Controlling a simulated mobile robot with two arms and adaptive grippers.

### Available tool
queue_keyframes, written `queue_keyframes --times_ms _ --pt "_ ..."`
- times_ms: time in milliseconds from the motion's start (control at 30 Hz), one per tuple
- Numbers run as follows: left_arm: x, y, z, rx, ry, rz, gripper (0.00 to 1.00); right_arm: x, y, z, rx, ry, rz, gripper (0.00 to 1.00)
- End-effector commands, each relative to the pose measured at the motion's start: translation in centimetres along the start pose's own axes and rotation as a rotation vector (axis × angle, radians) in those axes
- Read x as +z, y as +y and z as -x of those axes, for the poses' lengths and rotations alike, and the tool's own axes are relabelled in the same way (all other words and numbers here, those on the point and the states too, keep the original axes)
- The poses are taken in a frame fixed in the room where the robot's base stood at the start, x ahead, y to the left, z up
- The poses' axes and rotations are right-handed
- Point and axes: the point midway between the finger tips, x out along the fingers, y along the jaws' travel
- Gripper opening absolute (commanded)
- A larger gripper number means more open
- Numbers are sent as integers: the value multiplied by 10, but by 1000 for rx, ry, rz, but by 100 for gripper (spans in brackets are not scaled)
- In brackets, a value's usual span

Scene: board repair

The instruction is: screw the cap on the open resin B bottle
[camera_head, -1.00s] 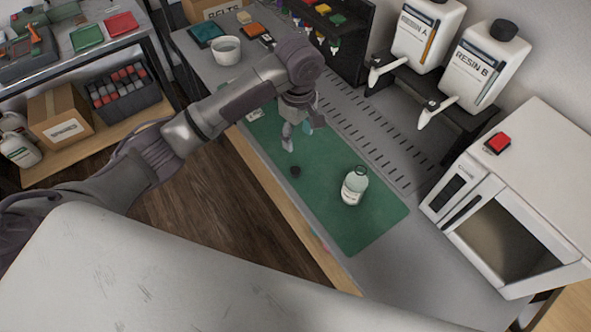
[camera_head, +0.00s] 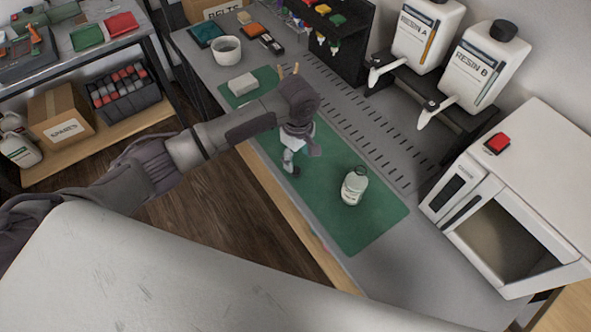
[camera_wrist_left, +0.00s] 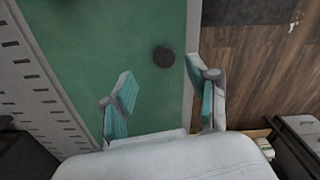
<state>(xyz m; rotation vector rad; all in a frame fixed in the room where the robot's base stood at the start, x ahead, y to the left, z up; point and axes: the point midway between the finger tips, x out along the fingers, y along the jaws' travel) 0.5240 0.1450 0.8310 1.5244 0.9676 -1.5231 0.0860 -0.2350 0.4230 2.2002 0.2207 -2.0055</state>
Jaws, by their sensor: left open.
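The resin B bottle (camera_head: 354,186) is a small pale bottle with a white label and an uncovered neck. It stands upright on the green mat (camera_head: 368,224). A small dark cap (camera_head: 295,171) lies on the mat to its left, near the front edge, partly hidden by my gripper. My left gripper (camera_head: 291,166) is over the cap, pointing down. In the left wrist view the gripper (camera_wrist_left: 158,92) is open, with teal pads apart, and the round black cap (camera_wrist_left: 164,56) lies on the mat ahead of the fingertips, nothing between them. My right gripper is not in view.
Resin A (camera_head: 426,34) and Resin B (camera_head: 484,68) dispensers stand at the back. A white oven-like box (camera_head: 515,215) with a red button is at right. A grey block (camera_head: 243,84) lies on the mat's far left. The mat around the bottle is clear.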

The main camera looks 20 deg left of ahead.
Motion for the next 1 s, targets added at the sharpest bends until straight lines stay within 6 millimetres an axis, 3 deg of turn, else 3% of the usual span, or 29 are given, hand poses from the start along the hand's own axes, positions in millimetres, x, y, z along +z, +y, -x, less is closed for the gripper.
queue_keyframes --times_ms 300,700,767,967,1000 --pt "-3 -7 -44 -4 0 2 60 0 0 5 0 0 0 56" --pt "-3 -6 -49 -2 1 0 60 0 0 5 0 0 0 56" --pt "-3 -6 -49 -1 1 0 53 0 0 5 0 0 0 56" --pt "-3 -6 -48 -1 1 0 20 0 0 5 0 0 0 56" --pt "-3 -6 -48 -1 1 0 19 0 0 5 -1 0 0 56"
